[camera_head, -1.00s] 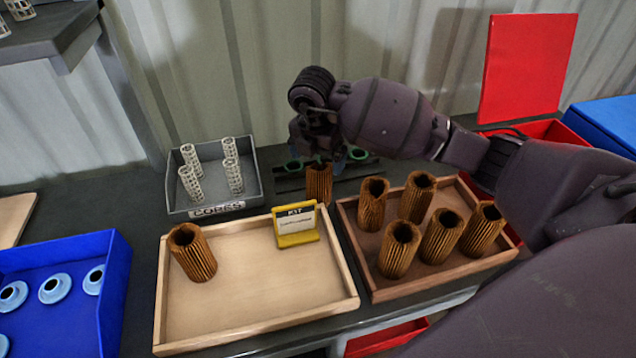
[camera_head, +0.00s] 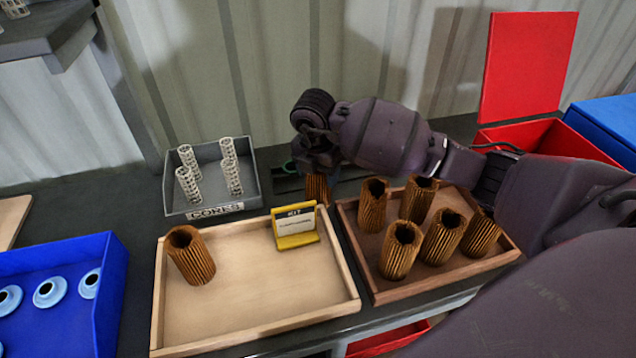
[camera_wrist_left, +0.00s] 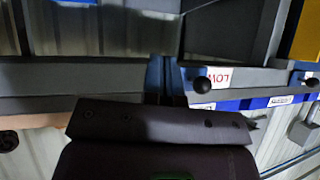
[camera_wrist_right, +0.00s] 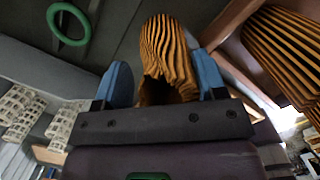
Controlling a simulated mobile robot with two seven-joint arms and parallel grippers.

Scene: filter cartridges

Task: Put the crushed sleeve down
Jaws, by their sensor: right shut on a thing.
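My right gripper (camera_wrist_right: 168,85) is shut on a brown pleated sleeve (camera_wrist_right: 165,45), which sits between its blue fingers in the right wrist view. The end of this sleeve near the gripper looks ragged and dented. In the head view the held sleeve (camera_head: 318,188) shows just below my right gripper (camera_head: 316,168), behind the yellow kit sign and left of the brown sleeve tray. I cannot tell whether it touches the table. My left gripper is out of the head view; the left wrist view shows its dark body and blue fingers (camera_wrist_left: 163,78), and their opening is unclear.
A wooden kit tray (camera_head: 255,323) holds one sleeve (camera_head: 190,256) and the kit sign (camera_head: 296,228). A brown tray (camera_head: 375,290) holds several sleeves. A grey bin (camera_head: 205,209) holds white cores. A red bin (camera_head: 560,138) stands back right, a blue bin (camera_head: 110,300) front left.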

